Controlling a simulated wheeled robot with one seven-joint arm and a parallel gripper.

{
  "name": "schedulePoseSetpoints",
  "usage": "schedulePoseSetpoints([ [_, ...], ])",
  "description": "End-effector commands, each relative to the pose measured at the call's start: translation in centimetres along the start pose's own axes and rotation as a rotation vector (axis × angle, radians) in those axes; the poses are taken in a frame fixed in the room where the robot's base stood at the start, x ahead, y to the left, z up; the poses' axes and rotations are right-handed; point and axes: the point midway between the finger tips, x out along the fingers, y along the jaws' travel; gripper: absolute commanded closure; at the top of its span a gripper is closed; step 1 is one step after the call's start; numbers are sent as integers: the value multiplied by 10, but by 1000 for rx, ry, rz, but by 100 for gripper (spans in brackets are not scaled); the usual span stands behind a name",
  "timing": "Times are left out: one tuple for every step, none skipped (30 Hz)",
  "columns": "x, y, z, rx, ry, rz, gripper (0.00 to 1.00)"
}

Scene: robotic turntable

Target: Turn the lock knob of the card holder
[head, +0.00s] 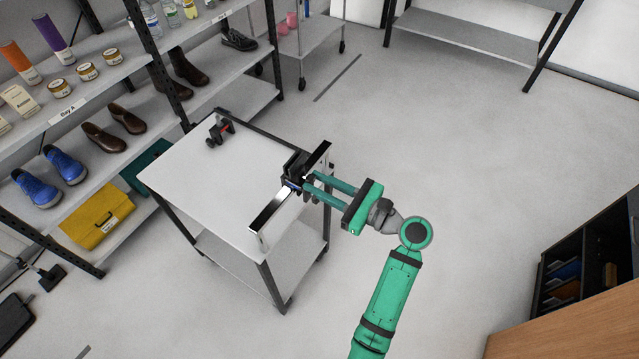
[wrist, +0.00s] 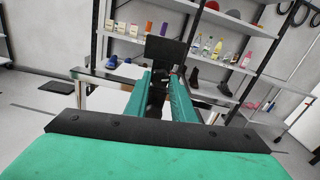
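The card holder (head: 292,165) is a black block on a long, shiny silver rail along the right edge of a white-topped cart (head: 205,180). In the wrist view, a dark upright plate (wrist: 165,52) stands beyond my fingertips. My gripper (head: 307,187) reaches in from the right, level with the block's right side. Its two teal fingers with dark tips are apart and also show in the wrist view (wrist: 160,88). Something dark lies between or just behind the tips. The lock knob cannot be made out clearly, and contact with it cannot be told.
A small black clamp-like device with a red part (head: 220,130) sits at the cart's far-left corner. Shelves with shoes, jars and a yellow case (head: 100,215) stand close on the left. A dark cabinet (head: 590,265) is at the lower right. The floor right of the cart is clear.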

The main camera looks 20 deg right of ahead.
Motion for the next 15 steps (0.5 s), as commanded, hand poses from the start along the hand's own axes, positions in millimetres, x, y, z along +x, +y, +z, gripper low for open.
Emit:
schedulePoseSetpoints([
  [0, 0, 0, 0, 0, 0, 99],
  [0, 0, 0, 0, 0, 0, 100],
  [0, 0, 0, 0, 0, 0, 100],
  [0, 0, 0, -1, 0, 0, 100],
  [0, 0, 0, -5, 0, 0, 100],
  [0, 0, 0, -16, 0, 0, 100],
  [0, 0, 0, -31, 0, 0, 100],
  [0, 0, 0, -46, 0, 0, 100],
  [0, 0, 0, -69, 0, 0, 100],
  [0, 0, 0, -84, 0, 0, 100],
  [0, 0, 0, -99, 0, 0, 100],
  [0, 0, 0, -114, 0, 0, 100],
  [0, 0, 0, -122, 0, 0, 100],
  [0, 0, 0, -128, 0, -1, 100],
  [0, 0, 0, -131, 0, -1, 100],
])
